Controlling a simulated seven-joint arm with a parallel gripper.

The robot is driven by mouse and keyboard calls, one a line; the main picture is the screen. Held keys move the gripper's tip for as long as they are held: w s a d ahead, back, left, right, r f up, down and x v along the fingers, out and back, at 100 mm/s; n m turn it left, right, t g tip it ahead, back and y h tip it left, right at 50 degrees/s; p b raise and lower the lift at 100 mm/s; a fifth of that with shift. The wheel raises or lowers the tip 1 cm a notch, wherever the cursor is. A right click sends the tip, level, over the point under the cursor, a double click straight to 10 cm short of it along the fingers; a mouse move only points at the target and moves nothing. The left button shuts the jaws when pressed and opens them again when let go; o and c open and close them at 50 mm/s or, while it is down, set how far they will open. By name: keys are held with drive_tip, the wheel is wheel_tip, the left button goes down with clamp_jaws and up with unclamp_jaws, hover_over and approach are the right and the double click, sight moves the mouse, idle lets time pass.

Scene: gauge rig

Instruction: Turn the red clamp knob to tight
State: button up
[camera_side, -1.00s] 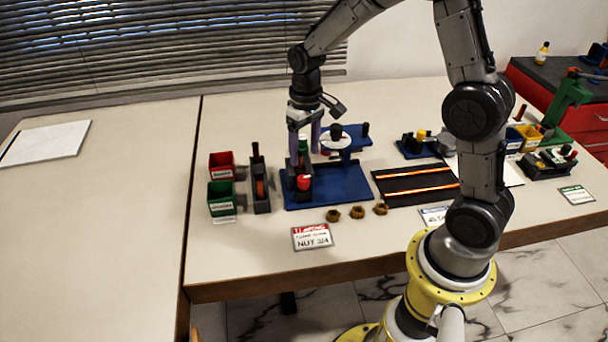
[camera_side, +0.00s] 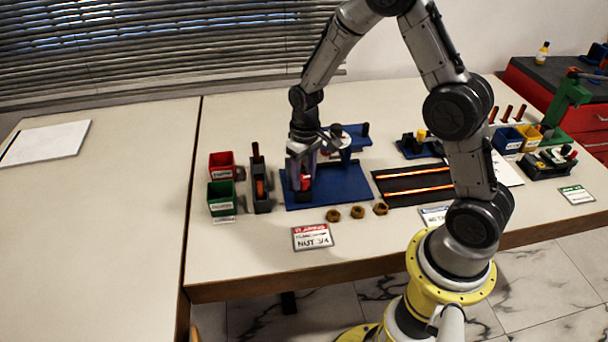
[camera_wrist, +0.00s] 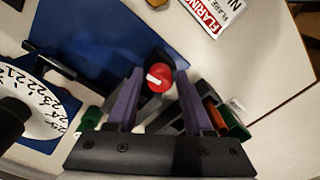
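The red clamp knob (camera_wrist: 160,78) has a white mark line on its face and sits on a dark block on the blue base plate (camera_side: 345,190). In the side view the knob (camera_side: 305,182) shows at the front of the rig, partly covered by my gripper. In the wrist view my gripper (camera_wrist: 158,76) is open, with one purple finger on each side of the knob. Gaps show between the fingers and the knob, so I see no firm grip. The white numbered dial (camera_wrist: 38,108) is at the left of the wrist view.
A red bin (camera_side: 222,165), a green bin (camera_side: 222,198) and a dark tool holder (camera_side: 261,190) stand left of the rig. Several brass nuts (camera_side: 357,212) and a label card (camera_side: 312,236) lie in front. A dark mat with orange strips (camera_side: 415,186) is to the right.

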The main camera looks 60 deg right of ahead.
sight(305, 178)
clamp_jaws()
drive_tip(key=shift+m, duration=1)
drive_tip(key=shift+o, duration=1.8)
unclamp_jaws()
wheel_tip(305, 178, up, 14)
drive_tip(key=shift+d, duration=0.15)
